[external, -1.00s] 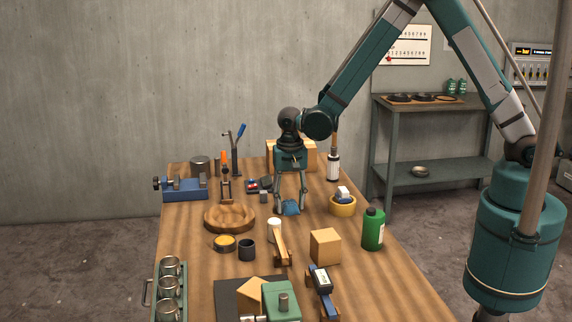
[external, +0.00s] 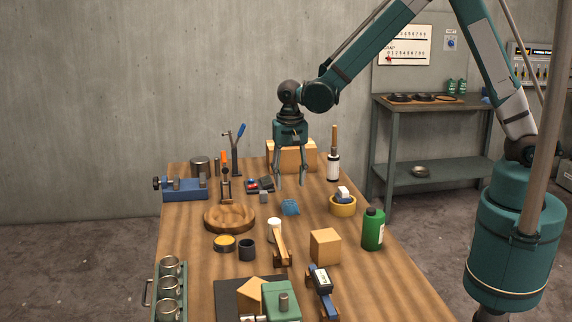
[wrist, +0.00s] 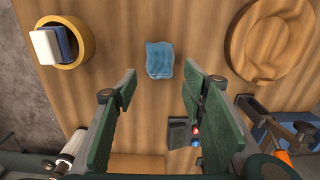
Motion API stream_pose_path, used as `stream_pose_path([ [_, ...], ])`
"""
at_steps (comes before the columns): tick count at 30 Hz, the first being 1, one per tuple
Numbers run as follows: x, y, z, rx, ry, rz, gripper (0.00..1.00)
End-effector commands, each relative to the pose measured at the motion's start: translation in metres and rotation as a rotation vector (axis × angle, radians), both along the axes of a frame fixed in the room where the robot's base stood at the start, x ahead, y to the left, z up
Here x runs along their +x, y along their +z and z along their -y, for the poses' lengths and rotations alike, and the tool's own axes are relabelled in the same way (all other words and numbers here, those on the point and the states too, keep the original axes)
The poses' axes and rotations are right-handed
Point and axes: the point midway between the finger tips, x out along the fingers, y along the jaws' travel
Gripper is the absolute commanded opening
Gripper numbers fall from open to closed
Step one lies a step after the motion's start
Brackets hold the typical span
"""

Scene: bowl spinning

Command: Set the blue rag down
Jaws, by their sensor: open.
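The blue rag (external: 290,207) lies crumpled on the wooden table, between the wooden bowl and the yellow round container. In the wrist view the rag (wrist: 160,60) lies flat on the wood, beyond the fingertips, with nothing touching it. My gripper (external: 290,185) is open and empty, above the table and a little above and behind the rag in the external view. In the wrist view its green fingers (wrist: 160,85) stand wide apart.
The wooden bowl (external: 229,228) stands left of the rag. A yellow container (external: 342,209) holding small blocks stands right. A mallet (external: 280,245) and white-topped item are in front. A wooden box (external: 290,155) is behind my gripper. Bare table surrounds the rag.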

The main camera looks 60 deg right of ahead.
Motion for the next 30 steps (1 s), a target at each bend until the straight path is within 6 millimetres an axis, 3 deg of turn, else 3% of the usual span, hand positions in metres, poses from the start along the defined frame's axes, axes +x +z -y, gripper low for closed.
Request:
stream_pose_path([
  [10,0.0,0.03,0.0,0.0,0.0,0.0,0.42],
  [30,0.0,0.034,0.0,0.0,0.0,0.0,0.42],
])
